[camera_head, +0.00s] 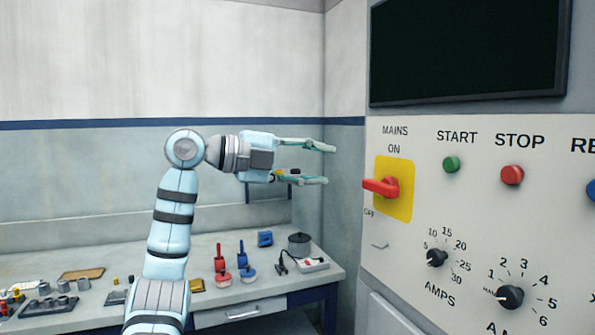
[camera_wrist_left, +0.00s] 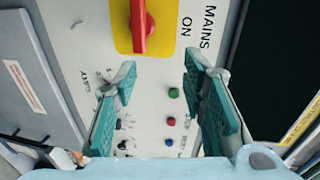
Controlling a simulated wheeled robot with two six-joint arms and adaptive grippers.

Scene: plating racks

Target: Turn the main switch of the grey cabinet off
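The main switch is a red handle (camera_head: 381,187) on a yellow plate (camera_head: 407,180) on the grey cabinet's panel (camera_head: 470,215). Its handle lies about level, its end to the left, just above the OFF label; ON is printed above the plate. The wrist view shows the handle (camera_wrist_left: 139,35) and plate (camera_wrist_left: 167,22) at the top, beyond the fingertips. My left gripper (camera_head: 329,165) is open and empty, left of the switch and apart from it. In the wrist view its two fingers (camera_wrist_left: 159,65) stand wide apart before the panel. My right gripper is not in view.
The panel also bears a green START button (camera_head: 451,164), a red STOP button (camera_head: 512,174) and black knobs (camera_head: 437,258). A dark screen (camera_head: 470,50) hangs above. A bench (camera_head: 255,308) with tools and a black pot (camera_head: 299,244) stands below my arm.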

